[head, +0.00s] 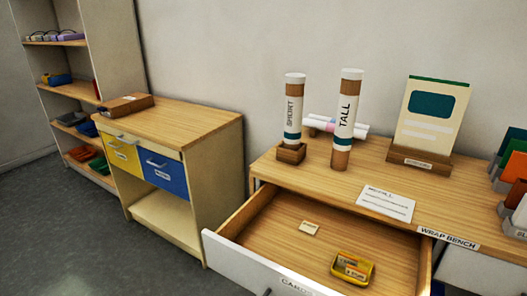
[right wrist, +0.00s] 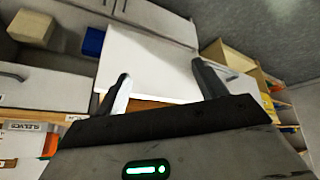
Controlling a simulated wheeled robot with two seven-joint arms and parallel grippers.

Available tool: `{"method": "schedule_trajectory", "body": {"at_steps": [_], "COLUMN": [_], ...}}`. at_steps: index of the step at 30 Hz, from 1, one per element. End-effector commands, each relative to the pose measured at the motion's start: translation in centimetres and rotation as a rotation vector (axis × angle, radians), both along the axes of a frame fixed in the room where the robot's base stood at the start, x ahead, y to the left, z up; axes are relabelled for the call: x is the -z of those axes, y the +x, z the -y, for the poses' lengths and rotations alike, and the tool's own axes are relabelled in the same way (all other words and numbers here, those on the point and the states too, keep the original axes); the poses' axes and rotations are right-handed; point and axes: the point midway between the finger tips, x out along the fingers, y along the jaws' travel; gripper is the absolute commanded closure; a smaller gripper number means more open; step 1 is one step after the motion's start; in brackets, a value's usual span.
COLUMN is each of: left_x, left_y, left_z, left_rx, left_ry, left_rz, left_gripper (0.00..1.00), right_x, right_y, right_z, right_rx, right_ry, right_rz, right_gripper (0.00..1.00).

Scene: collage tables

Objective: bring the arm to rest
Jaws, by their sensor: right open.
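My right gripper (right wrist: 160,70) shows in the right wrist view with its two dark fingers spread apart and nothing between them. A large pale panel (right wrist: 150,55) lies beyond the fingers; I cannot tell what it belongs to. Neither gripper nor arm shows in the head view, and my left gripper is in no view.
The SHORT tube (head: 293,115) and TALL tube (head: 346,120) stand upright on the bench. A side cabinet (head: 190,118) stands left; floor (head: 60,240) is clear.

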Motion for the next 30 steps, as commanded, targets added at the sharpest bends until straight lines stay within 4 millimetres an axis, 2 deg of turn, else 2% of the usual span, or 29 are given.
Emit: {"method": "schedule_trajectory", "body": {"at_steps": [6, 9, 16, 25, 30], "left_x": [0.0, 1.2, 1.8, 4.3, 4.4], "left_y": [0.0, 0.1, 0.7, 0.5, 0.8], "left_z": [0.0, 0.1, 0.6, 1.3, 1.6], "left_rx": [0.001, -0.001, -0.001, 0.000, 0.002], "left_ry": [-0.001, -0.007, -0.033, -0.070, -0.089], "left_rz": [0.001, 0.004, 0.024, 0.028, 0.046], "left_gripper": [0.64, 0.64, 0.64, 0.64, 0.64], "right_x": [2.0, 4.2, 7.8, 13.6, 15.4], "right_y": [-5.5, -4.3, -2.0, 0.5, 1.2], "right_z": [-0.8, -1.5, -3.1, -5.9, -7.1], "right_rx": [-0.035, -0.052, -0.083, -0.118, -0.125], "right_ry": [0.051, 0.067, 0.119, 0.222, 0.277], "right_rz": [-0.237, -0.172, -0.024, 0.232, 0.371], "right_gripper": [0.29, 0.29, 0.29, 0.29, 0.29]}}
